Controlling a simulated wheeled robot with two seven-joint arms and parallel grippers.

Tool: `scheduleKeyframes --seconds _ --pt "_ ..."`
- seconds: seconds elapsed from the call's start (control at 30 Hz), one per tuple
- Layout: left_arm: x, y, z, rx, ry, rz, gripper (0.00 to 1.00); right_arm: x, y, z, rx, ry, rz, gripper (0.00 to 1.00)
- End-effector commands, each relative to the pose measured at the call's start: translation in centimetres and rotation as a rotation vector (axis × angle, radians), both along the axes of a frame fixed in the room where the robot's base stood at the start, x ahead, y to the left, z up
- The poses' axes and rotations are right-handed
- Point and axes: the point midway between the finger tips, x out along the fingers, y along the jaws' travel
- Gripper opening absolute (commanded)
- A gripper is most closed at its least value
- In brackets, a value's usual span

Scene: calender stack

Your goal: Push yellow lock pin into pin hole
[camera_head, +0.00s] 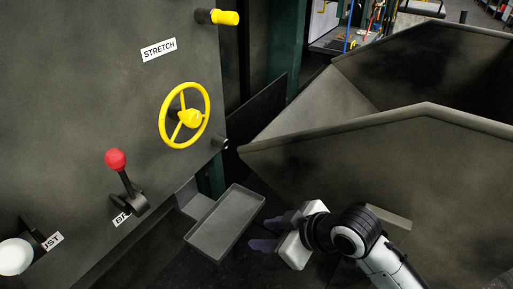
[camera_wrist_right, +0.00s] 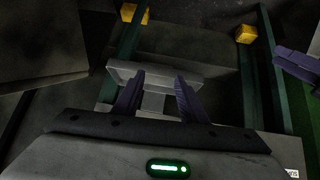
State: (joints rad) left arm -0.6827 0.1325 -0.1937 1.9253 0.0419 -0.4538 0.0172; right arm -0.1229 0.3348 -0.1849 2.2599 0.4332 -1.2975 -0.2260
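The yellow lock pin (camera_head: 225,17) sticks out from the right edge of the dark machine panel near the top of the head view, with a dark collar at its base. I cannot tell how deep it sits, and its pin hole is not clearly visible. My right gripper (camera_head: 268,233) is far below the pin, beside the small grey tray. Its purple fingers are apart and empty; they also show in the right wrist view (camera_wrist_right: 160,98). A purple finger-like part (camera_wrist_right: 298,66) at the right edge of the wrist view looks like my left gripper, mostly cut off.
A yellow handwheel (camera_head: 185,116) and a red-knobbed lever (camera_head: 116,160) stick out from the panel. The grey tray (camera_head: 226,222) juts out low beside the panel. A large grey metal bin (camera_head: 320,155) fills the right side. A dark gap lies between panel and bin.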

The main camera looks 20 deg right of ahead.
Motion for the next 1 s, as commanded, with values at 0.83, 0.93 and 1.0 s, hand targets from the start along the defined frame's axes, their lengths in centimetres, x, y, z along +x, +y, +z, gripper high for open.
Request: scheduleKeyframes --seconds 0.83,0.93,1.0 --pt "0.0 -0.3 0.5 -0.004 -0.004 -0.005 0.38 19.9 -4.8 39.3 0.126 -0.888 0.299 0.38" --pt "-0.2 -0.3 0.7 -0.004 0.0 -0.004 0.38 20.4 -4.3 39.4 0.128 -0.888 0.299 0.38" --pt "-0.2 -0.2 0.8 -0.003 0.003 -0.002 0.38 20.9 -3.9 39.4 0.13 -0.887 0.3 0.38"
